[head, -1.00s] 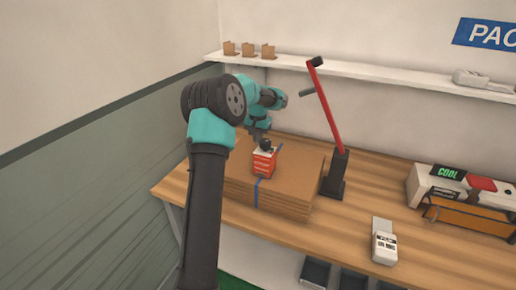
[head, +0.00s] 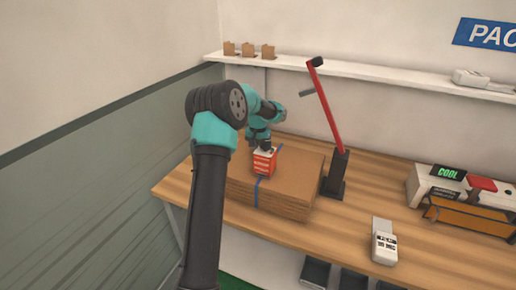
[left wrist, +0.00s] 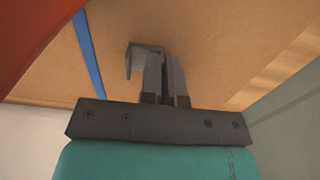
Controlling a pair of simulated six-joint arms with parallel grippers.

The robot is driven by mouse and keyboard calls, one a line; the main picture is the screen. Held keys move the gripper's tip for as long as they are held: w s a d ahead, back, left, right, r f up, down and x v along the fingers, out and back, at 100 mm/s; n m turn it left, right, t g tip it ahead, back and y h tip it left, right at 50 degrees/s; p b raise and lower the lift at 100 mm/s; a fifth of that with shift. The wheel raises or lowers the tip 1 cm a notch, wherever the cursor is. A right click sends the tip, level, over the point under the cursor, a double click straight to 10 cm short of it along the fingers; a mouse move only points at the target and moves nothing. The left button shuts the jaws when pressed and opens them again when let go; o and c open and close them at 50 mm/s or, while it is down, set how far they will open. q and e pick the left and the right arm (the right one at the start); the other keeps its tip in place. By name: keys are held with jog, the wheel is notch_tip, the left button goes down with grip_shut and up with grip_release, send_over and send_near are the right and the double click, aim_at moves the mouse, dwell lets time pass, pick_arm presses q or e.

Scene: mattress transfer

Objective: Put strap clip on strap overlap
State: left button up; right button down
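A stack of flat brown cardboard (head: 295,180) lies on the bench with a blue strap (head: 257,190) over it. The strap also crosses the left wrist view (left wrist: 88,55). My left gripper (left wrist: 166,70) is low over the cardboard, to the right of the strap, with its fingers close together. A small grey bent-metal strap clip (left wrist: 142,56) is at its fingertips; whether the fingers grip it I cannot tell. In the head view the gripper is mostly hidden behind a red and white box (head: 264,163) on the stack. The strap overlap is not clear. My right gripper is not in view.
A black stand with a tall red lever (head: 330,120) rises just right of the stack. A white handheld device (head: 384,243) and an orange and white machine (head: 463,200) are further right on the wooden bench (head: 366,190). A shelf (head: 390,75) runs along the wall behind.

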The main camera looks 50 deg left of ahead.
pick_arm(q)
jog(key=o, duration=0.4)
notch_tip(320, 180, up, 12)
jog(key=shift+r, duration=0.2)
dwell(0.5)
dwell(0.5)
